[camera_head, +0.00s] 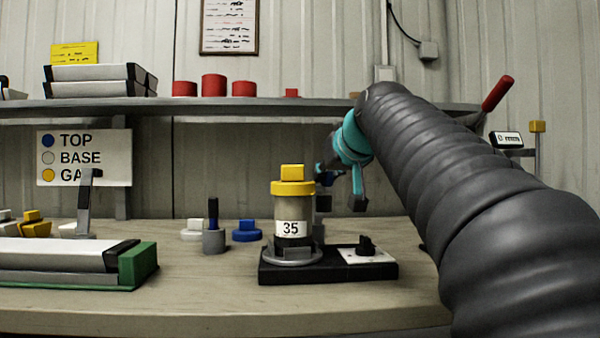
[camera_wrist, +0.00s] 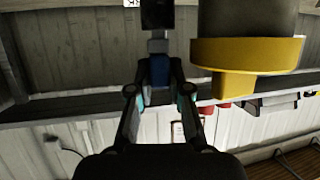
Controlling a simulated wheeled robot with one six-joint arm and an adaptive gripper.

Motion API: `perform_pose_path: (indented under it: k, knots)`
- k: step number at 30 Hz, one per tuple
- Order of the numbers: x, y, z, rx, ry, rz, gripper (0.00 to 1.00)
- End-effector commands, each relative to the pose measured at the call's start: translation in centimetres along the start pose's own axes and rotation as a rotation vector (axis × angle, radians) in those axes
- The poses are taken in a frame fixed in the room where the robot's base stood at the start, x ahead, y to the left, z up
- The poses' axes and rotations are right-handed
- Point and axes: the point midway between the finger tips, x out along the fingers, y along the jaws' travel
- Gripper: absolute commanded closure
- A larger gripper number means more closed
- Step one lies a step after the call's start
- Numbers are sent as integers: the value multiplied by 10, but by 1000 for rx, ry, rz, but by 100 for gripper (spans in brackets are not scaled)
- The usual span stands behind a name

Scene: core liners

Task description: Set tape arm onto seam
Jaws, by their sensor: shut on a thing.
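A core liner (camera_head: 292,215) labelled 35, with a yellow cap, stands upright on a round grey plate on a black base (camera_head: 330,272). Its cap also shows in the wrist view (camera_wrist: 245,55). My gripper (camera_head: 328,172) is just behind and right of the liner, partly hidden by it. In the wrist view my gripper (camera_wrist: 158,66) is shut on a small dark blue part of what looks like the tape arm (camera_wrist: 158,45). Grey and black parts extend beyond the fingers, beside the liner and apart from its cap in this view. The seam is not clearly visible.
A white plate with a black knob (camera_head: 366,247) is on the base's right. Left are a blue cap (camera_head: 246,231), a grey holder (camera_head: 213,241) and a green-ended tray (camera_head: 138,265). A shelf (camera_head: 240,104) with red cylinders runs behind. The front bench strip is clear.

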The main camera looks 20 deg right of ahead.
Motion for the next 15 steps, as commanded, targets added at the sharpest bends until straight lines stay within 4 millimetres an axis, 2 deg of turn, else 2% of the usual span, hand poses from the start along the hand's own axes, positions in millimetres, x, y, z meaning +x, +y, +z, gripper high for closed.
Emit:
perform_pose_path:
  k: [10,11,12,13,15]
  knots:
    - [0,1,0,0,-1,4,100]
    - [0,1,0,0,-1,4,78]
    - [0,1,0,0,-1,4,68]
    - [0,0,0,0,-1,3,60]
    - [0,0,0,-1,-1,2,56]
